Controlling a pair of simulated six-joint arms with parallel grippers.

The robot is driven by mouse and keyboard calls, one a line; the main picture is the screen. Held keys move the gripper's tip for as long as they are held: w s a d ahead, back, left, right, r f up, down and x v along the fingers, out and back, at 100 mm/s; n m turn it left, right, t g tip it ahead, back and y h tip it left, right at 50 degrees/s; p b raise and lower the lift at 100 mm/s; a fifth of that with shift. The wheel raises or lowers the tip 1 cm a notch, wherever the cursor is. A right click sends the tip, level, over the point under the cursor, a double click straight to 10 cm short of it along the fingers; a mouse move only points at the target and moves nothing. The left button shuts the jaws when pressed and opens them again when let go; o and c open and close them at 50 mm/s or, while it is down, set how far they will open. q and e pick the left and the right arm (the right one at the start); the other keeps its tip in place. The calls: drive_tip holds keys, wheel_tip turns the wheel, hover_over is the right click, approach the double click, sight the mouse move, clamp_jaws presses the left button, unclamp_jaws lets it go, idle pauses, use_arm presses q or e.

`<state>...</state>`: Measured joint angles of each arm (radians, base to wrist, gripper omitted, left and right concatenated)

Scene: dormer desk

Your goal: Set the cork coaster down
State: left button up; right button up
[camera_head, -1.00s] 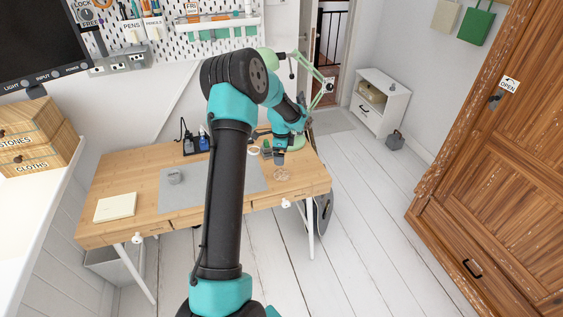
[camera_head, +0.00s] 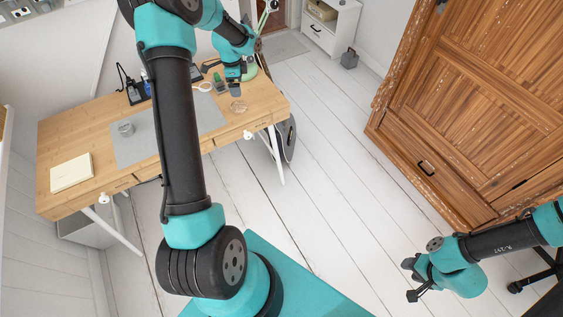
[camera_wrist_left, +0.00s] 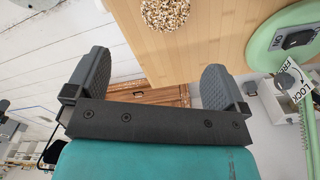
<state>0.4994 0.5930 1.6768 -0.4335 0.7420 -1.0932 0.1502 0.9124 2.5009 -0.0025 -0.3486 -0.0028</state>
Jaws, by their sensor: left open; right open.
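The cork coaster (camera_head: 238,107), a round speckled disc, lies on the right end of the wooden desk (camera_head: 98,115). In the left wrist view the coaster (camera_wrist_left: 165,12) shows at the top edge, partly cut off, flat on the wood. My left gripper (camera_head: 235,88) is above the desk's right end, near the coaster and apart from it. In the left wrist view its two fingers (camera_wrist_left: 155,82) are spread wide with nothing between them. My right gripper (camera_head: 409,280) is open and empty over the floor at the lower right.
A green lamp base (camera_wrist_left: 282,38) stands close to the left gripper. A grey mat (camera_head: 140,148), a grey cup (camera_head: 125,129), a cream notebook (camera_head: 71,173) and a white ring (camera_head: 205,87) are on the desk. A wooden wardrobe (camera_head: 480,100) stands at right.

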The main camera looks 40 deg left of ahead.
use_arm(q)
drive_tip(key=s+d+f+n+h, duration=0.1)
drive_tip(key=s+d+f+n, duration=0.1)
drive_tip(key=d+f, duration=0.7)
drive_tip(key=s+d+f+n+h, duration=0.1)
drive_tip(key=d+f+n+h, duration=0.3)
drive_tip(key=d, duration=0.9)
drive_tip(key=s+d+f+n, duration=0.2)
drive_tip(key=s+d+n, duration=0.1)
drive_tip(key=s+d, duration=0.5)
drive_tip(key=s+d+f+n+y, duration=0.1)
drive_tip(key=s+d+f+n, duration=0.2)
drive_tip(key=s+d, duration=0.4)
drive_tip(key=shift+s+d+f+t, duration=0.3)
drive_tip(key=shift+s+d, duration=0.05)
drive_tip(key=shift+d, duration=0.1)
